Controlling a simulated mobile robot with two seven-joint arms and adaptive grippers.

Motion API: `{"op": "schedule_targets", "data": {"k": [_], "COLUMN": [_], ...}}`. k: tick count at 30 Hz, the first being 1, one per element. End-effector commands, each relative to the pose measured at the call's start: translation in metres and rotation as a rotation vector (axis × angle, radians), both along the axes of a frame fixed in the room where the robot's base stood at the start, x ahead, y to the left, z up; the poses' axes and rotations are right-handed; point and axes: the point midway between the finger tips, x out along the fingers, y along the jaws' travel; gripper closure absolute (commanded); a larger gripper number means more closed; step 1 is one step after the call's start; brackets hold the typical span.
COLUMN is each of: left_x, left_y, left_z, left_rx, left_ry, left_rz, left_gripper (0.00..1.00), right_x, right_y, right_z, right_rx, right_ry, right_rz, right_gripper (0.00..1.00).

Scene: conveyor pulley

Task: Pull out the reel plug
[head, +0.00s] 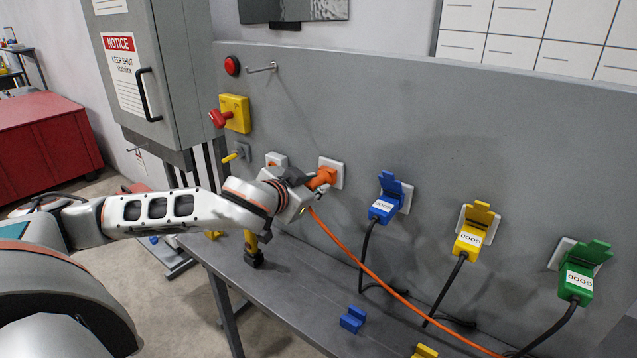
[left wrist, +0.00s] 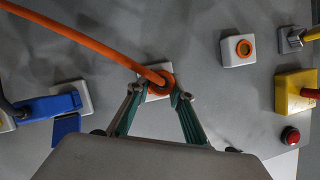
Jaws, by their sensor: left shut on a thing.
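The orange reel plug (head: 324,177) is at a white wall socket (head: 337,167) on the grey panel. Its orange cable (head: 352,259) hangs down to the right over the bench. My left gripper (head: 308,183) is shut on the plug, coming from the left. In the left wrist view, the fingers (left wrist: 158,94) close on both sides of the plug (left wrist: 161,77), with part of the white socket plate behind it. I cannot tell how deep the plug sits in the socket. My right gripper is not in view.
Blue (head: 383,208), yellow (head: 469,241) and green (head: 578,281) plugs with black cables are in sockets to the right. An empty socket (head: 276,161), a yellow box with red knob (head: 235,113) and a red button (head: 232,66) are nearby. The grey bench (head: 290,297) holds loose blue and yellow pieces.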

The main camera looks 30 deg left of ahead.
Motion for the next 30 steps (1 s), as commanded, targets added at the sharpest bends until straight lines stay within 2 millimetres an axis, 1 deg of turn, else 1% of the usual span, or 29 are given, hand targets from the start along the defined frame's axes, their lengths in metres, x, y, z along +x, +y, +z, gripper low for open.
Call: {"op": "schedule_targets", "data": {"k": [15,30], "left_x": [-0.006,-0.012], "left_y": [0.001,0.001], "left_z": [-0.001,-0.002], "left_rx": [0.001,0.001], "left_ry": [0.002,0.003], "left_rz": [0.000,0.001], "left_gripper": [1.00,1.00], "right_x": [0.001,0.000], "right_y": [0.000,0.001], "right_z": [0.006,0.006], "right_rx": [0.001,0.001], "right_ry": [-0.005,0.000], "right_rz": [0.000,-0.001], "right_gripper": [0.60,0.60]}}
